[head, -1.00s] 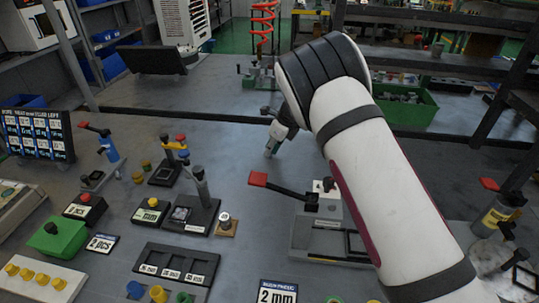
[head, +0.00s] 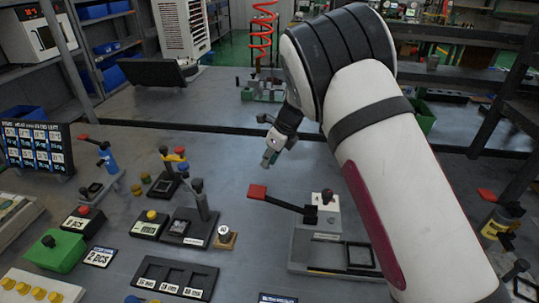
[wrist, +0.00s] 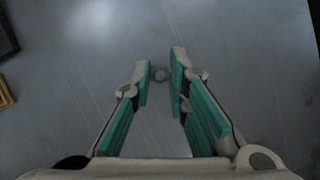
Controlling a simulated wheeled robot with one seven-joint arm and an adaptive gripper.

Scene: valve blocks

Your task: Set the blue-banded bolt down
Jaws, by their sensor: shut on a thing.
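My gripper (head: 270,160) hangs above the open middle of the bench, behind the red-handled lever. In the wrist view its teal-padded fingers (wrist: 160,77) are close together around a small round grey end of a bolt (wrist: 161,75). The rest of the bolt is hidden, and no blue band shows on it. I cannot tell from these views whether it touches the bench.
The red-handled lever (head: 257,191) sits on a grey and white fixture in front of the gripper. A dark tray with square pockets (head: 203,263), a green box (head: 48,262) and several posts stand at left.

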